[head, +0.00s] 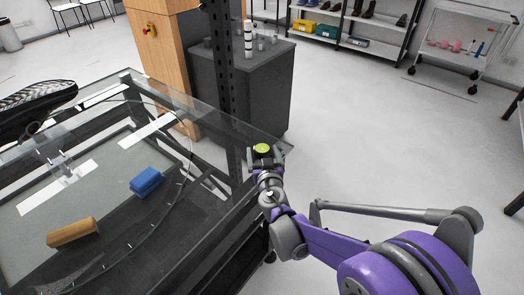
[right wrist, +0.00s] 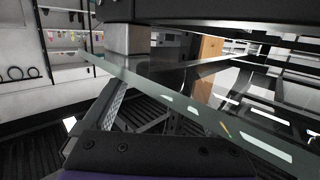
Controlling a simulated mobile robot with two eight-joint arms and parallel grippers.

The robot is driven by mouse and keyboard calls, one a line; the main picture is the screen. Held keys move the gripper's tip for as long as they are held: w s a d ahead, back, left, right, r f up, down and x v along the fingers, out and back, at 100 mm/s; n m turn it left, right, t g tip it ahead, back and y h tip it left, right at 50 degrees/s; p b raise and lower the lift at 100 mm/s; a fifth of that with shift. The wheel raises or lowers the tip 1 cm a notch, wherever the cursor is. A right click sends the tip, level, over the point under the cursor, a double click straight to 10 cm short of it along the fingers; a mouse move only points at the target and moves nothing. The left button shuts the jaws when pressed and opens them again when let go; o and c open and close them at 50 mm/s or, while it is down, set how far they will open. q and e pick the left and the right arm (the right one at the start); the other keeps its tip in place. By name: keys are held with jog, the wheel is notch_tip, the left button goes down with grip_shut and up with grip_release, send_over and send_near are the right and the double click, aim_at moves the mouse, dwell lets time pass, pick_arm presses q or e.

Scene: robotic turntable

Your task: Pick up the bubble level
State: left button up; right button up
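The bubble level, a small round thing with a yellow-green top (head: 262,149), is near the corner of the glass table in the head view. My right gripper (head: 265,156) is at it, with its grey fingers on either side. I cannot tell whether the fingers touch it or whether it rests on the glass. The right wrist view shows a dark part of my gripper along the bottom, but neither the fingertips nor the level. My left gripper is not in view.
The glass table (head: 215,118) fills the left side. A blue block (head: 147,181), a wooden block (head: 73,232) and a black shoe (head: 35,107) are at the left. A dark upright post (head: 222,70) and a grey cabinet (head: 262,95) stand behind.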

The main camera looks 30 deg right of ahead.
jog(key=c, duration=1.2)
jog(key=shift+r, duration=0.1)
